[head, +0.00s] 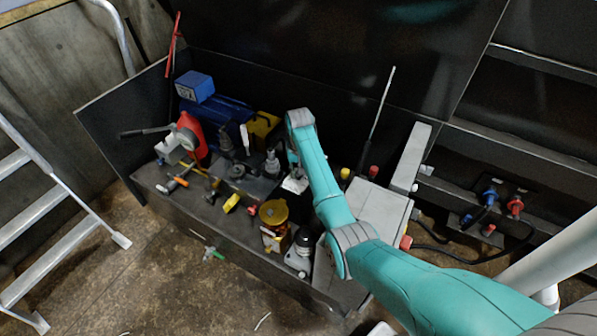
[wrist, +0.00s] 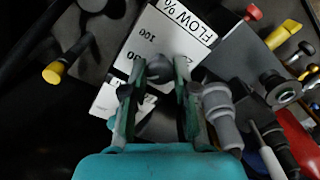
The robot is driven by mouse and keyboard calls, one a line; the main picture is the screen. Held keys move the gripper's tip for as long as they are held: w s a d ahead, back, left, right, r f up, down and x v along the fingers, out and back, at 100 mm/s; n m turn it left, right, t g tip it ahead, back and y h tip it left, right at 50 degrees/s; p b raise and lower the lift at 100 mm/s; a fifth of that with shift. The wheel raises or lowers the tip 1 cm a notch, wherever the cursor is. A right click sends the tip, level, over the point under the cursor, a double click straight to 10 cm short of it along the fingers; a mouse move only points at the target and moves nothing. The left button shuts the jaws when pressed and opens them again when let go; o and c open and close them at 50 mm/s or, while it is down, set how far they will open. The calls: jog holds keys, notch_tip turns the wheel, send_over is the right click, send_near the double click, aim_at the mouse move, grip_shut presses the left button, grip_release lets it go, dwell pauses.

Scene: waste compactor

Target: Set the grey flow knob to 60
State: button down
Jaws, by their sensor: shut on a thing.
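The grey flow knob (wrist: 159,74) sits between the fingertips of my gripper (wrist: 162,66) in the wrist view, and the fingers are shut on it from both sides. The white scale plate (wrist: 150,40) around it reads FLOW % with numbers, upside down in this view. The 100 mark shows, other numbers are partly covered by the fingers, and the knob's pointer cannot be made out. In the head view the white plate (head: 294,186) shows just below my arm's end, which hides the knob and most of the gripper.
A grey stepped fitting (wrist: 221,112) stands close right of the fingers in the wrist view. A yellow-tipped lever (wrist: 54,72) is at left. In the head view, a yellow-topped filter (head: 273,213), blue motor (head: 218,115) and red-handled part (head: 188,137) crowd the bench.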

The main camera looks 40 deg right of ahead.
jog(key=n, duration=0.4)
jog(key=shift+n, duration=0.3)
jog(key=n, duration=0.4)
jog(key=shift+n, duration=0.3)
jog(key=c, duration=0.9)
grip_release()
notch_tip(320, 180, up, 12)
jog(key=shift+f, duration=0.1)
